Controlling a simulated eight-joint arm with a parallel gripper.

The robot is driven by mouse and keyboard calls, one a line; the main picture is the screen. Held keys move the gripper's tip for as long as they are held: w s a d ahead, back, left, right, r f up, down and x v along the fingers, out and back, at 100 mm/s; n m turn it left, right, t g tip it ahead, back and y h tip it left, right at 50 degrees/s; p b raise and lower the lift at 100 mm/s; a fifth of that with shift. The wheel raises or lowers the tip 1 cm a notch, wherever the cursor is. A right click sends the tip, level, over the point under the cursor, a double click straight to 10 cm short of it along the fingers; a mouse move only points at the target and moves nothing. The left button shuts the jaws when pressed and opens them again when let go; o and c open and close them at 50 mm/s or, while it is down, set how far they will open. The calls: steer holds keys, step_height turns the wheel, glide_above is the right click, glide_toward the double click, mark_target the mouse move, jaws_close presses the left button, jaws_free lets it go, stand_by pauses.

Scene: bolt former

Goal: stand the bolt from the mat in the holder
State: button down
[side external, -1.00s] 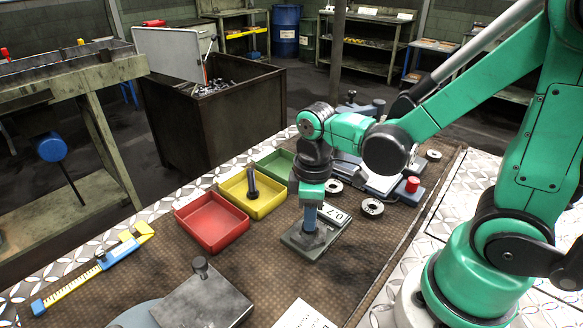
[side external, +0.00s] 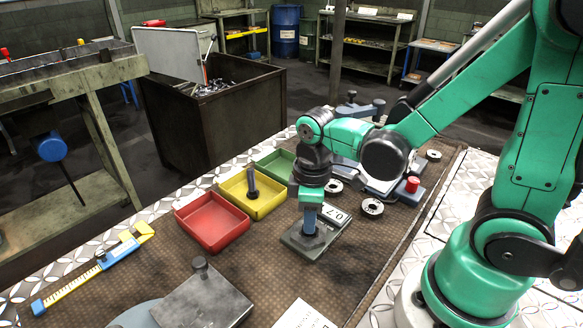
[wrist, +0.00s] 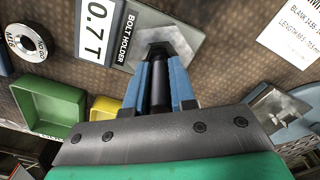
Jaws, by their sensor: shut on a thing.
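My gripper (side external: 309,224) points down over the bolt holder (side external: 328,232), a grey plate with a "0.7" label, at the middle of the mat. In the wrist view, its blue fingers are shut on a dark bolt (wrist: 158,88), one finger on each side. The bolt lines up with the raised metal block of the holder (wrist: 182,38), and its far end meets or overlaps that block. I cannot tell how deep it sits. In the side view the fingers hide the bolt.
A yellow tray (side external: 274,203) with an upright dark peg (side external: 252,182), a red tray (side external: 236,232) and a green tray (side external: 266,164) stand left of the holder. Ring gauges (side external: 372,207) lie to the right. A grey block (side external: 205,300) and a caliper (side external: 75,283) lie nearer the front.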

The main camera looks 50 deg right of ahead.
steer(key=shift+f, duration=0.5)
steer(key=c, duration=0.7)
jaws_free()
steer(key=shift+o, duration=0.2)
steer(key=shift+r, duration=0.1)
steer(key=shift+r, duration=2.75)
steer(key=shift+w+d+r+m+t, duration=0.15)
steer(key=shift+w+r+m+t, duration=0.15)
steer(key=shift+r+m+t, duration=0.75)
steer(key=shift+w+d+r+m+t, duration=0.25)
steer(key=shift+r+m+t, duration=0.35)
steer(key=shift+m+t, duration=0.7)
steer(key=shift+w+d+r+m+t, duration=0.1)
steer(key=shift+w+r+m+t, duration=0.2)
steer(key=shift+r+m+t, duration=0.7)
